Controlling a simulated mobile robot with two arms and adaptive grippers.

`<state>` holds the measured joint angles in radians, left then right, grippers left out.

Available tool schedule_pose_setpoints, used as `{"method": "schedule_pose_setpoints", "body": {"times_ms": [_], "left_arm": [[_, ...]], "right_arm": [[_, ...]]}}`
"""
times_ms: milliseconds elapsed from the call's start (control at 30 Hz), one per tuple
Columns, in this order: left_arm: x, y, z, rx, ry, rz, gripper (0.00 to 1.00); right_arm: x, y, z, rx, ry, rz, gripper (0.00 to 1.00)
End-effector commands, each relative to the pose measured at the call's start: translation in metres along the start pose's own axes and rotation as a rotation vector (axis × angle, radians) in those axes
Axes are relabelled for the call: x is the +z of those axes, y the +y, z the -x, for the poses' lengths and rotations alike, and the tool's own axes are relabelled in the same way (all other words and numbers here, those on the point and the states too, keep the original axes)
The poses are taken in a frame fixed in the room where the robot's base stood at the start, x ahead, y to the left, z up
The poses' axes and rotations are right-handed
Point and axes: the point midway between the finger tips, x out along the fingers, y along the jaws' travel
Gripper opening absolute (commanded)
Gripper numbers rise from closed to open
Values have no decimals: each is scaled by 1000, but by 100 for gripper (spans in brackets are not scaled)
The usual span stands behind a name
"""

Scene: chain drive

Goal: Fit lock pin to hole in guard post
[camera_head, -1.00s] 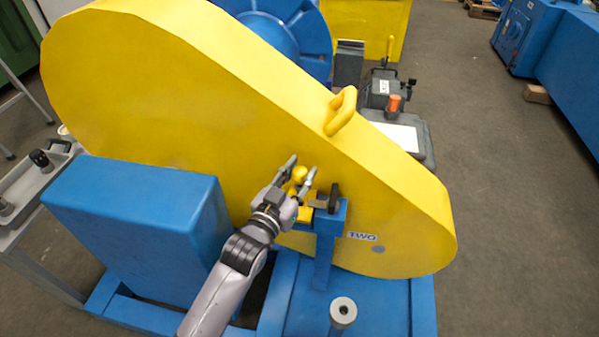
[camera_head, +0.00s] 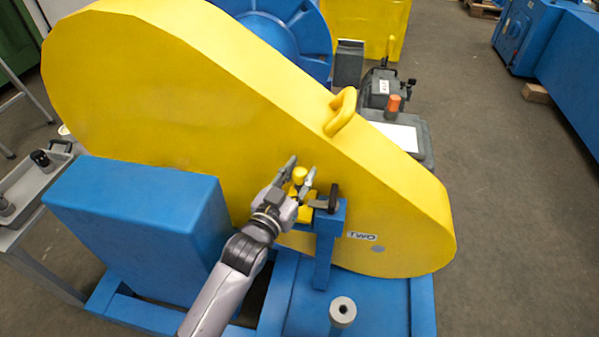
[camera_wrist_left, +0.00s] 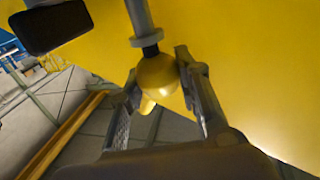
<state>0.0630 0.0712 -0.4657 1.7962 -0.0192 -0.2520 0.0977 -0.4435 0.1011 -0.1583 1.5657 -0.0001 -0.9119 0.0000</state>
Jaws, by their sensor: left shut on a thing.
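The lock pin (camera_wrist_left: 140,15) shows in the left wrist view as a grey shank with a black collar and a yellow ball knob. Its knob also shows in the head view (camera_head: 299,175). My left gripper (camera_wrist_left: 157,70) is shut on the knob, one finger on each side. In the head view my left gripper (camera_head: 301,169) is beside the yellow guard, just left of the blue guard post (camera_head: 325,245). The post top carries a black upright piece (camera_head: 334,197). The hole and the pin's tip are hidden, so I cannot tell whether the pin is in the hole.
The large yellow guard (camera_head: 200,100) with a yellow handle (camera_head: 341,112) fills the space behind the gripper. A blue box (camera_head: 135,225) stands to the left of my arm. A short grey cylinder (camera_head: 342,312) stands on the blue base in front. Open floor lies at right.

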Motion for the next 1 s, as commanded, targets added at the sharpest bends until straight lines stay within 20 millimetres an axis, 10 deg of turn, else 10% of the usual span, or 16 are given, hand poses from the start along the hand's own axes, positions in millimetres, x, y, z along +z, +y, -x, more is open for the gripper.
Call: {"method": "schedule_pose_setpoints", "body": {"times_ms": [1000], "left_arm": [[7, 0, 0, 0, 2, 0, 0]], "right_arm": [[-2, -3, 5, -4, 2, 0, 35]]}}
